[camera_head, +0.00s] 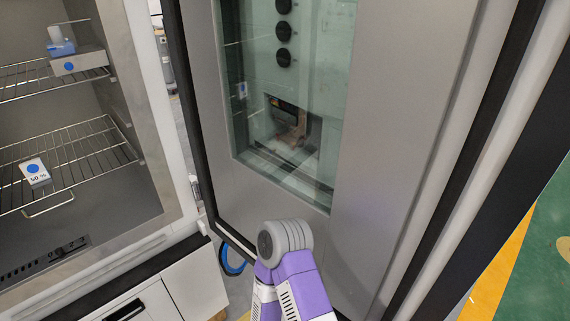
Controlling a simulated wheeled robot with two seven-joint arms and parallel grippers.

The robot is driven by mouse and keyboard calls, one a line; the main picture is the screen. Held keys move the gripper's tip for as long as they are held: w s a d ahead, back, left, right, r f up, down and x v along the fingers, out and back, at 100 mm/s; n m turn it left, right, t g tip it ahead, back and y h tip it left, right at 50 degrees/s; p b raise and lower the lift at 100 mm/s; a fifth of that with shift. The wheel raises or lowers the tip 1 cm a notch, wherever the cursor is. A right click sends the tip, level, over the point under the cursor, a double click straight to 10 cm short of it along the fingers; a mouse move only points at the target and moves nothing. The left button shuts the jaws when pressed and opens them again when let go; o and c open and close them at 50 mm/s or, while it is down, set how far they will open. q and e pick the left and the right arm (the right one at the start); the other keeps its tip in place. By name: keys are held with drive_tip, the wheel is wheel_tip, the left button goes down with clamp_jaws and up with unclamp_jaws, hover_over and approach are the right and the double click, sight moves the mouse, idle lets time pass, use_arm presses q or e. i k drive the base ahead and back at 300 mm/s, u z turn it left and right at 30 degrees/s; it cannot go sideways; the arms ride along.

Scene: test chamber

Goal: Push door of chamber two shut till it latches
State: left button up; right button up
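The chamber door (400,130) stands open, swung out to the right of the chamber opening. It is a grey panel with a black border and a glass window (290,90). The open chamber (120,185) is at the left, its inside showing. A purple part of my arm with a grey rounded joint (285,240) rises from the bottom, in front of the lower door. I cannot tell whether it touches the door. Neither gripper is in view. No chamber number or latch is readable.
A white cabinet (195,280) is below. Green floor (540,260) shows right.

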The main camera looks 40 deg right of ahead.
sight(457, 121)
drive_tip(key=u, duration=1.05)
drive_tip(key=k, duration=2.25)
drive_tip(key=z, duration=1)
drive_tip(key=k, duration=0.55)
drive_tip(key=z, duration=0.8)
drive_tip(key=i, duration=1.55)
drive_tip(key=u, duration=0.8)
